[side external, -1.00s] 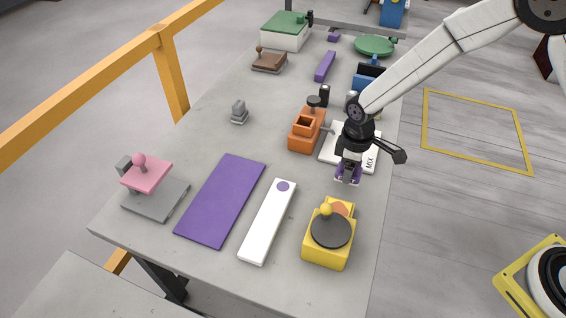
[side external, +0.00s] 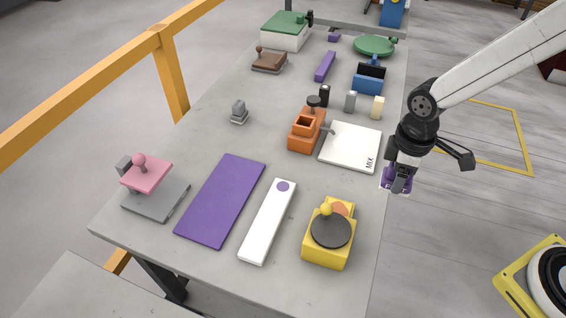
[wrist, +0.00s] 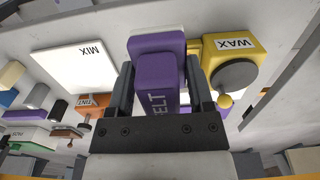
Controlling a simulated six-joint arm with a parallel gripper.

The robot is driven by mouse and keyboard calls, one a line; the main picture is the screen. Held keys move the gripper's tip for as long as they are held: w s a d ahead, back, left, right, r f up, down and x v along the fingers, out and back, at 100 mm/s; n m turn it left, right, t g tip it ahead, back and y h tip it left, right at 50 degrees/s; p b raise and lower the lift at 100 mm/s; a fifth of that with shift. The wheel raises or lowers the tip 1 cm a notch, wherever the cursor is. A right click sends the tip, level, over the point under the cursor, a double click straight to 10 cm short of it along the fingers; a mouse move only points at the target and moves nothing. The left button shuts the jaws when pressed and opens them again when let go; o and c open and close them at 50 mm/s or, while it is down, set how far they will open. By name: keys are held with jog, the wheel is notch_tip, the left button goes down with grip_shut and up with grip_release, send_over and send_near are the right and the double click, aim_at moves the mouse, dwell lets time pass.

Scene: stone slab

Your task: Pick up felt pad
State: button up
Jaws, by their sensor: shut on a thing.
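The felt pad (wrist: 156,72) is a purple block with a white layer at its far face and lettering whose visible part reads "ELT". It is between the two dark fingers of my gripper (wrist: 160,88) in the wrist view, and the fingers are shut on its narrower purple part. In the side view my gripper (side external: 398,184) is off the right edge of the slab, level with the MIX plate's near end. The felt pad (side external: 387,182) shows there as purple around the fingertips, partly hidden by them.
Left of my gripper lie the white MIX plate (side external: 350,148), orange TINT box (side external: 306,140) and yellow WAX box (side external: 328,252). Farther left are a white strip (side external: 266,228), a flat purple mat (side external: 220,200) and a pink-topped press (side external: 147,174). Open floor lies right of the slab.

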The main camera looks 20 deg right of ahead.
jog(key=shift+s+d+r, duration=0.15)
jog(key=shift+s+r, duration=0.15)
jog(key=shift+s, duration=0.3)
jog(key=shift+s+d+r, duration=0.1)
jog(key=shift+s+r, duration=0.15)
jog(key=shift+s, duration=0.3)
jog(key=o, duration=0.6)
jog(key=c, duration=0.3)
jog(key=shift+w+a+f, duration=0.15)
jog(key=shift+w+a, duration=0.35)
jog(key=shift+a, duration=0.05)
jog(key=shift+c, duration=0.2)
jog(key=w+a+f, duration=0.3)
jog(key=w+a, duration=0.3)
jog(key=a, duration=0.2)
jog(key=shift+a+f, duration=0.15)
jog(key=shift+a, duration=0.2)
